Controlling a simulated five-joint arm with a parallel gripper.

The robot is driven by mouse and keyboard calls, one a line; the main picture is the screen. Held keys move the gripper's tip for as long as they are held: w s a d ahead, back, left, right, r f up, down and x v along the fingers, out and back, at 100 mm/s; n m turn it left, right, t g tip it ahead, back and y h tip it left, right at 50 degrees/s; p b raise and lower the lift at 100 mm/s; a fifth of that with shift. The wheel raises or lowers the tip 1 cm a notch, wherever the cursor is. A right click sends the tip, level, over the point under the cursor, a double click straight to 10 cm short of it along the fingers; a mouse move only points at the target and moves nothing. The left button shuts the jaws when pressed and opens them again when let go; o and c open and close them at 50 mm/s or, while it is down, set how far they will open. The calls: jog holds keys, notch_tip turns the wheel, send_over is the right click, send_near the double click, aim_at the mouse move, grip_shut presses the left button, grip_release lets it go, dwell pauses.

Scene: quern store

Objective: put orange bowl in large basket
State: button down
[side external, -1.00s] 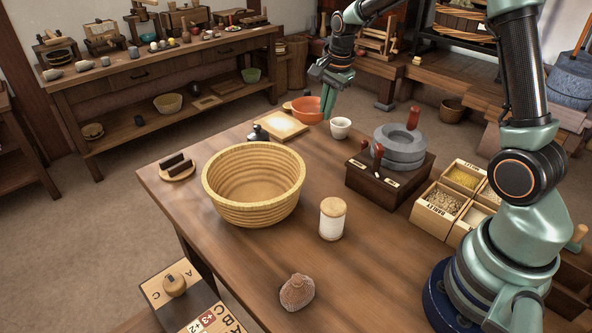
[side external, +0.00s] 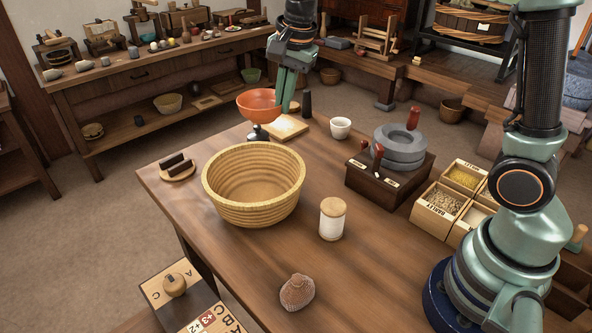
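The orange bowl (side external: 258,108) hangs roughly upright above the far end of the table. My gripper (side external: 286,100) is shut on its right rim, with the fingers pointing down. The large basket (side external: 252,208) is a wide, ribbed, straw-coloured basket. It stands upright on the table, nearer the camera than the bowl, and its visible inside is empty. The bowl is beyond the basket's far rim and apart from it.
A small dark object (side external: 257,133) stands below the bowl, beside a pale board (side external: 286,128). A white cup (side external: 340,128), a lidded jar (side external: 332,218) and a wooden dish with dark bars (side external: 177,168) stand around the basket. The table's front middle is mostly clear.

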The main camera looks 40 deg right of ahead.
aim_at(271, 109)
jog(key=shift+n, duration=0.6)
jog(key=a, duration=0.1)
jog(key=s+a, duration=0.1)
jog(key=a, duration=0.2)
jog(key=shift+s+a, duration=0.15)
jog(key=shift+s, duration=0.1)
jog(key=s+x, duration=0.1)
jog(key=x, duration=0.5)
jog(key=s+x, duration=0.2)
jog(key=x, duration=0.4)
jog(key=s+f+x, duration=0.1)
jog(key=x, duration=0.6)
jog(key=shift+s+f, duration=0.2)
jog(key=shift+s, duration=0.15)
jog(key=shift+f, duration=0.15)
jog(key=c, duration=1.1)
grip_release()
jog(key=shift+o, duration=0.2)
